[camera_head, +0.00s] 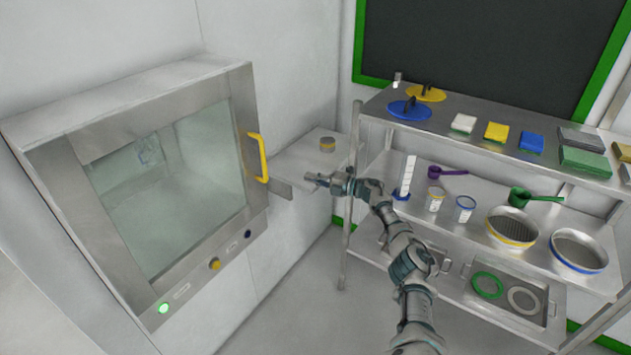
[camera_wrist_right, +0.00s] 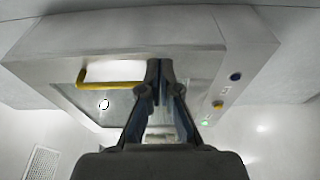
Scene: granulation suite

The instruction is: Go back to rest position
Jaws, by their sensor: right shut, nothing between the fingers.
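My right arm reaches up from the bottom of the head view, and its gripper (camera_head: 310,180) is just right of the yellow handle (camera_head: 258,157) of the steel cabinet (camera_head: 160,85). The gripper is shut and empty, with its fingers together in the right wrist view (camera_wrist_right: 160,68). In that view the yellow handle (camera_wrist_right: 112,74) lies to the left of the fingers, and they look apart from it. The cabinet's glass door looks shut. My left gripper is in neither view.
A steel rack (camera_head: 470,215) on the right carries scoops, cups, sieves, and coloured pads. A vertical post (camera_head: 350,200) stands close to my right forearm. Floor shows between cabinet and rack.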

